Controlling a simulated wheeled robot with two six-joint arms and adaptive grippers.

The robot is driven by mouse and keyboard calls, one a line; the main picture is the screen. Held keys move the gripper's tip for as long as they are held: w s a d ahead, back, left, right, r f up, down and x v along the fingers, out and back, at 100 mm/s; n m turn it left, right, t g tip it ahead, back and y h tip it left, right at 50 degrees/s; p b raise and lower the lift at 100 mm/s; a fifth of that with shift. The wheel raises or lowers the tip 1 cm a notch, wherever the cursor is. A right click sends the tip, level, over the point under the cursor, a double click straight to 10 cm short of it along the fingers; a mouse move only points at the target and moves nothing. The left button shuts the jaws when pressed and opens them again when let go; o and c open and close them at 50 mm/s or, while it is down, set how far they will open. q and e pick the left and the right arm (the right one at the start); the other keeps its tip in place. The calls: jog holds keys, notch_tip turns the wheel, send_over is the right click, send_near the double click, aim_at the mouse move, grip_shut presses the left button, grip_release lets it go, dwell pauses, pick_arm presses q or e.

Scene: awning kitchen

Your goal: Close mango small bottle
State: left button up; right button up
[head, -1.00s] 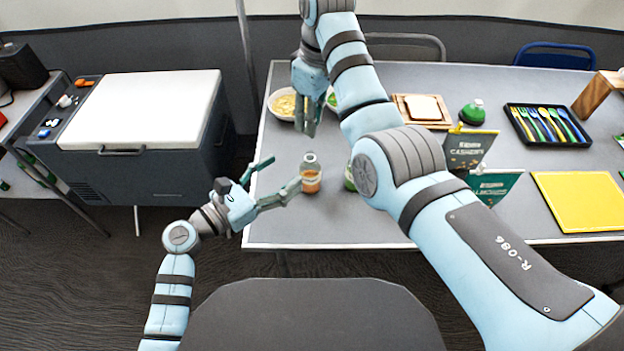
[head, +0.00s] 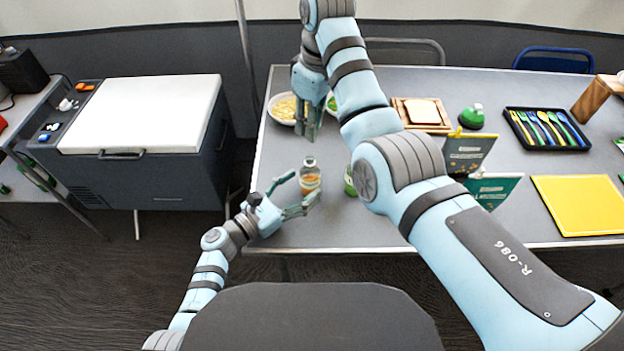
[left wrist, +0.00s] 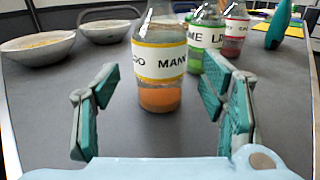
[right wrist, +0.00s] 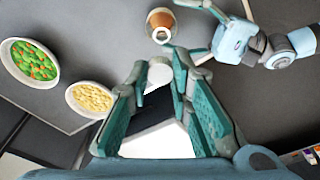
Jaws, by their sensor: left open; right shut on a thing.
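The mango small bottle (head: 309,177) stands upright and uncapped on the table, with orange contents and a white, yellow-edged label (left wrist: 160,60). My left gripper (head: 302,187) is open at table level; its fingers point at the bottle from either side, and in the left wrist view (left wrist: 160,100) the bottle is just ahead between them. My right gripper (head: 308,134) is raised behind the bottle. In the right wrist view it is shut on a small white cap (right wrist: 159,72), and the bottle (right wrist: 160,22) lies beyond the cap, apart from it.
The lime bottle (left wrist: 207,38) and another red-filled bottle (left wrist: 235,28) stand beyond it to the right. Bowls (right wrist: 92,99) (right wrist: 29,62) are nearby. Signs (head: 468,153), a cutlery tray (head: 517,143) and a yellow board (head: 580,205) are at the right. A cooler (head: 142,112) stands left.

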pick_arm(q)
jog(key=shift+x, duration=1.1)
jog(key=shift+c, duration=0.2)
grip_shut()
pick_arm(e)
jog(key=shift+s+f+n, duration=0.1)
jog(key=shift+f+n, duration=1.9)
jog(key=shift+f, duration=0.5)
